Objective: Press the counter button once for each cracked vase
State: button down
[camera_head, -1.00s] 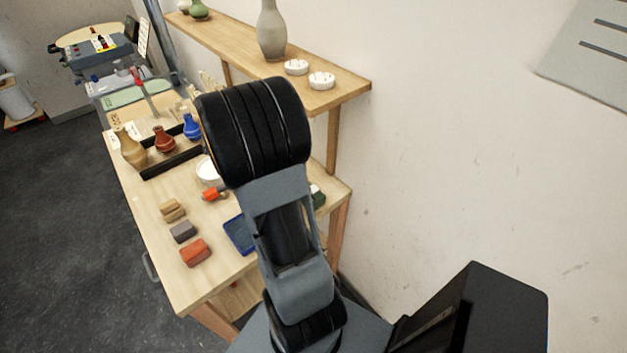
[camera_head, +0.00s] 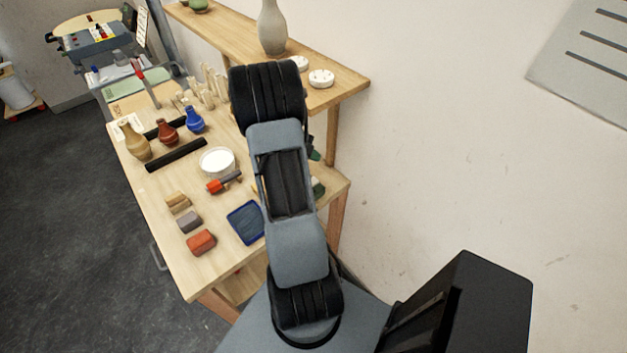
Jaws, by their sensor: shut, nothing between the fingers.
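A tan vase (camera_head: 136,144), a red-brown vase (camera_head: 167,133) and a blue vase (camera_head: 194,120) stand in a row by black rails on the wooden table. A tall grey vase (camera_head: 272,30) and a green vase (camera_head: 199,6), cut by the top edge, stand on the shelf. The vases are too small for me to tell cracks. I cannot make out a counter button for certain. My gripper is not visible; my arm rises at the middle and hides part of the table and shelf.
On the table (camera_head: 152,188) are a round white dish (camera_head: 217,161), an orange-and-dark tool (camera_head: 223,182), a blue tray (camera_head: 245,222) and small blocks (camera_head: 201,242). The shelf (camera_head: 352,82) holds two white round pieces (camera_head: 321,78). A wall stands at right.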

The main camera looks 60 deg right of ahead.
jog(key=shift+f, duration=0.15)
notch_tip(320, 180, down, 7)
jog(key=b, duration=0.6)
jog(key=shift+r+b, duration=0.2)
jog(key=shift+b, duration=0.2)
jog(key=shift+f+b, duration=0.3)
jog(key=shift+f, duration=0.65)
jog(key=shift+f, duration=0.9)
dwell(1.5)
dwell(0.3)
jog(key=shift+r+p, duration=0.95)
jog(key=shift+p, duration=0.05)
jog(key=shift+r, duration=0.1)
